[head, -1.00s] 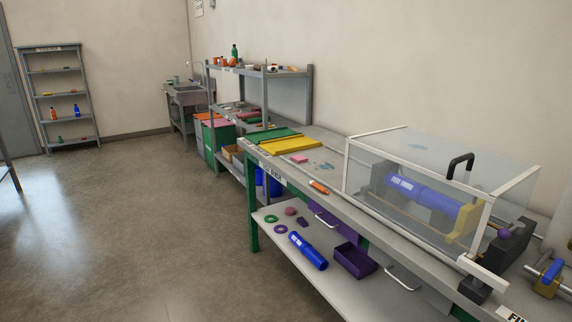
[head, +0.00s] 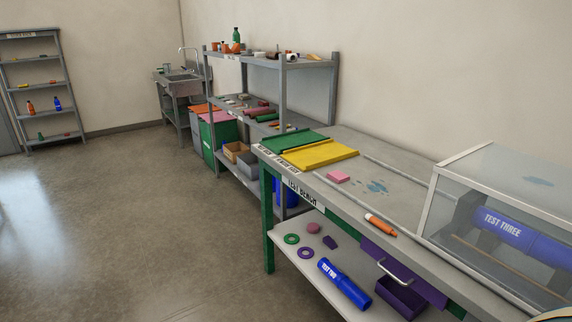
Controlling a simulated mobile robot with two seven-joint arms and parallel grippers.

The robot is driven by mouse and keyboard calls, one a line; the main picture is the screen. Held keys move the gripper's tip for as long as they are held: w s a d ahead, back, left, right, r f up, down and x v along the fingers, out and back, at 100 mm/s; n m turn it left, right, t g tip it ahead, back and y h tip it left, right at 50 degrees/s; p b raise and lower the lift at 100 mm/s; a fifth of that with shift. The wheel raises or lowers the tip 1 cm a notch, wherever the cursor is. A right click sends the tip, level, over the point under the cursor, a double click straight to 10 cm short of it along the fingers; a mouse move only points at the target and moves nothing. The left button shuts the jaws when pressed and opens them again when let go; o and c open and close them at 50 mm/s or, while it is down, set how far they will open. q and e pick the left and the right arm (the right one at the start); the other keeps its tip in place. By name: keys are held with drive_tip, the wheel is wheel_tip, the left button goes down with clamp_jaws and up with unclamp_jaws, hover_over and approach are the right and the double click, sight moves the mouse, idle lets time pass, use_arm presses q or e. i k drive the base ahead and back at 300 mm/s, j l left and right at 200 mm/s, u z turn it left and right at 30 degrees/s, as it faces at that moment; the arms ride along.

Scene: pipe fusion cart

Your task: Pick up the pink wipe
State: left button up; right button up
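A small pink block-like item, which looks like the pink wipe (head: 338,176), lies flat on the test bench (head: 345,208). It sits just in front of the yellow tray (head: 318,153), with bare bench top around it. Nothing covers it. Neither of my grippers shows in the head view, so I cannot see whether they are open or shut.
Blue wet-looking spots (head: 377,187) lie right of the wipe. An orange marker-like item (head: 380,225) lies near the front edge. A clear-walled box (head: 433,205) covers the right end. A purple drawer (head: 403,270) with a handle is below. Floor left is clear.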

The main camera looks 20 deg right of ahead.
sight(337, 176)
drive_tip(key=i+z, duration=0.1)
drive_tip(key=i, duration=0.45)
drive_tip(key=i+j+z, duration=0.1)
drive_tip(key=i, duration=0.4)
drive_tip(key=i+j+z, duration=0.1)
drive_tip(key=i, duration=0.45)
drive_tip(key=j, duration=0.1)
